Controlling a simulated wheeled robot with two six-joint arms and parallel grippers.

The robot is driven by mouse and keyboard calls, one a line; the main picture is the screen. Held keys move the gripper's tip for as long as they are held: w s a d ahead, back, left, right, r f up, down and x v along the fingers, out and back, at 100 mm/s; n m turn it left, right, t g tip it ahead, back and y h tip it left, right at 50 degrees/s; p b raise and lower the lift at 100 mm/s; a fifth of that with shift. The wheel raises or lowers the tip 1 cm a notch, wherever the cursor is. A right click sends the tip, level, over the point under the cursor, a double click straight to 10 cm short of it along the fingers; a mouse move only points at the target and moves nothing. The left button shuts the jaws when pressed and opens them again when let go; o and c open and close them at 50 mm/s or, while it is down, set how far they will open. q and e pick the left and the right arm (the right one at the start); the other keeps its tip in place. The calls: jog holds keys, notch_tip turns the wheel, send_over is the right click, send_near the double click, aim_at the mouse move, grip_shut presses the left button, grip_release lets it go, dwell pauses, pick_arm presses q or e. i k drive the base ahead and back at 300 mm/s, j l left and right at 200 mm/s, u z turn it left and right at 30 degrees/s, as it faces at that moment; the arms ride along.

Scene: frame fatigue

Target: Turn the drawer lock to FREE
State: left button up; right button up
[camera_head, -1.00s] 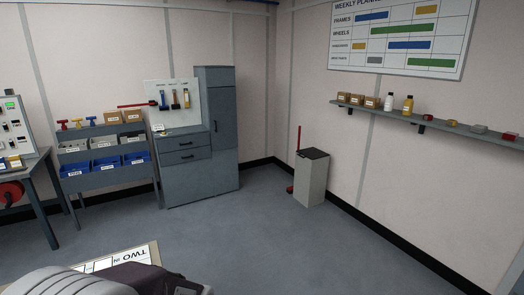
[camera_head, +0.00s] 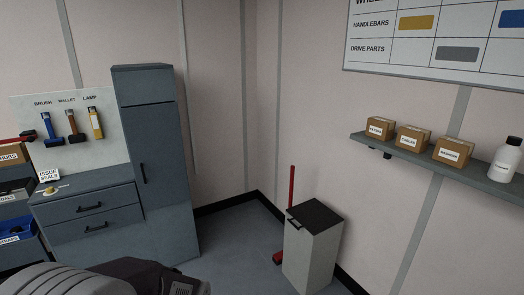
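A blue-grey drawer cabinet (camera_head: 118,216) stands at the left against the wall. It has two drawers, an upper one (camera_head: 92,208) and a lower one (camera_head: 98,226), each with a dark bar handle; both look shut. I cannot make out a lock or any FREE marking on them. A small yellowish round thing (camera_head: 50,190) lies on the cabinet top by a card reading ISSUE SEALS (camera_head: 49,174); I cannot tell what it is. Neither of my grippers is in view.
A tall cupboard (camera_head: 153,150) adjoins the drawers. Labelled bins (camera_head: 16,240) stand at far left. A grey bin (camera_head: 312,248) stands near the corner. A wall shelf (camera_head: 440,168) juts out at right.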

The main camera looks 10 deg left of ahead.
aim_at(50, 189)
jog(key=i, duration=1.3)
jog(key=i+l+u, duration=0.15)
jog(key=i, duration=1.2)
jog(key=u, duration=2.15)
